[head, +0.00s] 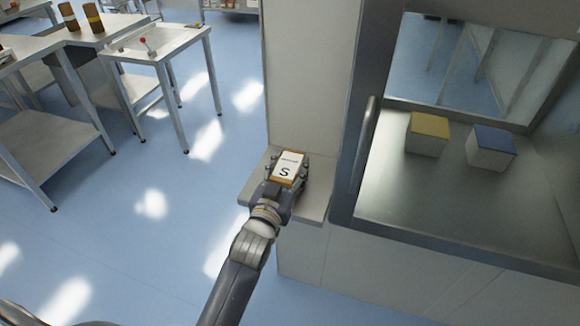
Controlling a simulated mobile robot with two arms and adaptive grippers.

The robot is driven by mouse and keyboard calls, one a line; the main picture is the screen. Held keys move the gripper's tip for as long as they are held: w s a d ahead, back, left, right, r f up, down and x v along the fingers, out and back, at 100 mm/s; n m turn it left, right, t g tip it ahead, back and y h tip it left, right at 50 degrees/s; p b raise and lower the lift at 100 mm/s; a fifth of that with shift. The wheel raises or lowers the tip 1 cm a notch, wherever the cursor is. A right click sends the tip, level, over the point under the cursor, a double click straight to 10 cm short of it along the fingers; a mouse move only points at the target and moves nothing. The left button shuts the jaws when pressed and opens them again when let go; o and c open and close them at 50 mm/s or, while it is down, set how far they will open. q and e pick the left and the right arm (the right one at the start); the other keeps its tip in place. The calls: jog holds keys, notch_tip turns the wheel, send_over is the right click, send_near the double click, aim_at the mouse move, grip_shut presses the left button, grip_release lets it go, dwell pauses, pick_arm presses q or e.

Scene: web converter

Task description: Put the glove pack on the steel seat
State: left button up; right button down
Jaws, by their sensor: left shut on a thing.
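The glove pack (288,166) is a small box with a white top marked "S" and orange-brown edges. My left gripper (286,176) is shut on it, with fingers on both sides. The pack is over the steel seat (314,203), a pale ledge in front of a tall pale panel. I cannot tell whether the pack touches the seat or is held just above it. The gripper and pack hide part of the seat. My right gripper is not in view.
Right of the seat is a framed cabinet with a vertical handle (364,145). A yellow-topped box (427,134) and a blue-topped box (491,150) stand inside. Steel tables (165,45) stand at the upper left. The blue floor (130,240) between is clear.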

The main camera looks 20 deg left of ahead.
pick_arm(q)
jog(key=o, duration=1.1)
jog(key=shift+f, duration=0.1)
